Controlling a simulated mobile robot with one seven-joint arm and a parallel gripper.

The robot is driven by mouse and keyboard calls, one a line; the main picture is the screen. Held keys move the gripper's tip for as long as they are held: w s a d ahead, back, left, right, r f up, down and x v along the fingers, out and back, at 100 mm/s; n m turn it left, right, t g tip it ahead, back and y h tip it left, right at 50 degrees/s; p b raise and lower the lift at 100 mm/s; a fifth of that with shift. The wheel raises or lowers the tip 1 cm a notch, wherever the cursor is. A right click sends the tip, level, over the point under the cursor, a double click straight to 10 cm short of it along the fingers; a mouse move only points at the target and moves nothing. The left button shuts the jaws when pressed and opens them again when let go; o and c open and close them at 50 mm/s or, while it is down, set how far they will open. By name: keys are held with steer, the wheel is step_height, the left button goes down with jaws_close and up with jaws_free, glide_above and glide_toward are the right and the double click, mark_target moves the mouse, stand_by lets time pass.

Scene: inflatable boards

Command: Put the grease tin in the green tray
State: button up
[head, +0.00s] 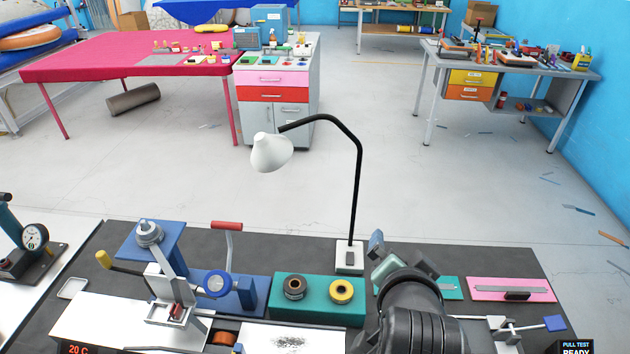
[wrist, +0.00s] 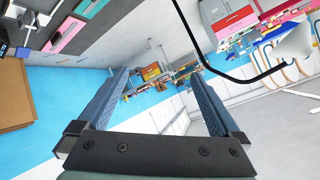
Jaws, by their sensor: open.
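My gripper (head: 382,256) is above the bench's right half in the head view, just right of the lamp base. In the wrist view its two blue-grey fingers (wrist: 160,76) are wide apart with nothing between them. A flat green tray (head: 449,288) lies on the bench right of my gripper, partly hidden by my arm. A teal block (head: 318,310) left of my arm carries a dark round piece (head: 294,288) and a yellow round piece (head: 341,291). I cannot tell whether either is the grease tin; no tin is clearly identifiable.
A black-armed lamp (head: 358,190) rises close behind my gripper. A pink tray (head: 511,289) lies right of the green one. A blue crank press (head: 240,292) fills the bench's left half, and a dial gauge (head: 34,236) stands further left. Open floor lies beyond the bench.

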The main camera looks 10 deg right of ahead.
steer(key=w+a+r+n+t, duration=0.2)
steer(key=a+r+t, duration=0.1)
steer(key=r, duration=0.6)
steer(key=w+a+r+n+t, duration=0.2)
steer(key=a+r+t, duration=0.1)
steer(key=r, duration=0.5)
steer(key=s+a+r+n+t+y, duration=0.1)
steer(key=s+a+r+n+t, duration=0.1)
steer(key=r, duration=0.7)
steer(key=s+a+r+n+t+y, duration=0.1)
steer(key=s+a+r+n+t, duration=0.1)
steer(key=s+a+r+t, duration=0.3)
steer(key=s+a+r+n+t+y, duration=0.2)
steer(key=s+a+r, duration=0.3)
steer(key=r, duration=0.8)
steer(key=shift+s+n+t, duration=0.2)
steer(key=shift+n+t, duration=0.3)
steer(key=shift+t, duration=0.4)
